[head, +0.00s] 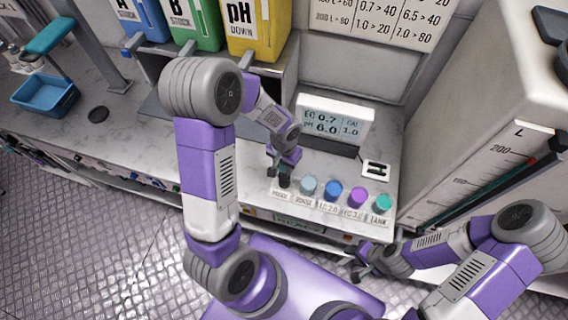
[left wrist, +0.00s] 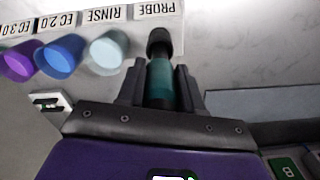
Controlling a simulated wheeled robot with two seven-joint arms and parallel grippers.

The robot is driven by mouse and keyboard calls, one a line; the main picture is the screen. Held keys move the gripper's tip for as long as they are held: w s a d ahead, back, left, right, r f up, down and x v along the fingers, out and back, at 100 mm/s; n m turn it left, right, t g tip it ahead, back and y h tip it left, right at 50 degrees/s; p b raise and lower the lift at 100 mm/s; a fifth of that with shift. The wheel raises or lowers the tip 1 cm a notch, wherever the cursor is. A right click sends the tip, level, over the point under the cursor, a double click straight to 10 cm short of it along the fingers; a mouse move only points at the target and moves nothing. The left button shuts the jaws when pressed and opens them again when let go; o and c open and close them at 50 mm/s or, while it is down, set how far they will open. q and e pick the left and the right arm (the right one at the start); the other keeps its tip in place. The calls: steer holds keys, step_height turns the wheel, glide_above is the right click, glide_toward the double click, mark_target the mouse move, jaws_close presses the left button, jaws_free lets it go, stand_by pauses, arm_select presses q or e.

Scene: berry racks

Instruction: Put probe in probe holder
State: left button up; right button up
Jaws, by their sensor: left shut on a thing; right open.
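My left gripper (head: 285,170) is over the PROBE label at the left end of a row of cups. In the left wrist view my left gripper (left wrist: 160,70) is shut on the probe (left wrist: 160,85), a teal body between the two dark fingers. A black round part (left wrist: 159,42) sits at the probe's far end beside the PROBE label (left wrist: 155,11). I cannot tell whether this is the probe's tip or the probe holder around it. In the head view the dark part (head: 284,181) stands on the counter there. My right gripper (head: 364,264) is open and empty in front of the counter.
Right of the probe spot stand the rinse cup (head: 308,186), blue cup (head: 332,191), purple cup (head: 357,197) and teal tank cup (head: 382,203). A meter (head: 334,120) stands behind. Stock jugs (head: 196,22) are at the back left. A large tank (head: 485,130) is at right.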

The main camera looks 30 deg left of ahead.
arm_select(q)
steer(key=shift+f+b, duration=0.3)
steer(key=shift+b, duration=0.1)
steer(key=o, duration=1.1)
step_height(320, 180, up, 8)
steer(key=shift+f+p, duration=0.15)
steer(key=shift+p, duration=0.15)
steer(key=shift+f, duration=0.1)
stand_by(0.3)
